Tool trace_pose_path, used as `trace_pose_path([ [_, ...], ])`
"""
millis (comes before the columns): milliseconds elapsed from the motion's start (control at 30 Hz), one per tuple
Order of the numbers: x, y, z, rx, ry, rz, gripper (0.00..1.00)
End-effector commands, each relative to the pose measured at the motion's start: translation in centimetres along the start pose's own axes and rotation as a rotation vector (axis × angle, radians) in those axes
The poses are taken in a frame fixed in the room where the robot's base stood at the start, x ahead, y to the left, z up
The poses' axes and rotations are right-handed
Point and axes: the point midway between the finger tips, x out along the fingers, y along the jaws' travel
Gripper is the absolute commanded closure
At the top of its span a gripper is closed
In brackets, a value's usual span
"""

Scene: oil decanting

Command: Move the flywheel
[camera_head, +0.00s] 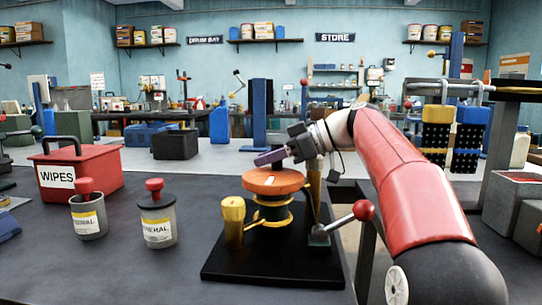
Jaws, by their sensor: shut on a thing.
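The flywheel (262,183) looks like the orange disc on top of a dark and yellow pump-like stand with a black base plate (222,262). My gripper (270,160) reaches in from the right on my red arm, just above the disc. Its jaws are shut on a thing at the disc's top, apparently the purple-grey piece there. The exact contact between jaws and disc is too small to see. A yellow cylinder (233,222) stands on the left of the plate. A lever with a red ball (363,210) sticks out at the right.
Two grey canisters with red knobs (88,217) (158,226) stand left of the plate. A red WIPES box (78,172) sits behind them. Yellow and blue hanging blocks (437,135) and grey boxes (512,200) are at the right.

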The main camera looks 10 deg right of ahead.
Motion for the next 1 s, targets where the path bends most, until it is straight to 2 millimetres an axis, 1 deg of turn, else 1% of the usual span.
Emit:
trace_pose_path([
  [133, 0.3, -0.1, -0.2, -0.03, 0.001, -0.075, 1.0],
  [433, 0.3, -0.1, -0.2, -0.035, 0.0, -0.083, 1.0],
  [467, 0.3, -0.1, -0.2, -0.035, 0.0, -0.083, 0.74],
  [600, 0.3, -0.1, -0.2, -0.035, 0.0, -0.083, 0.56],
  [867, 0.3, -0.1, -0.2, -0.034, 0.0, -0.083, 0.56],
  [967, -0.3, -0.1, -0.2, -0.034, 0.0, -0.082, 0.56],
  [1000, -0.7, 0.0, -0.2, -0.034, 0.001, -0.081, 0.56],
])
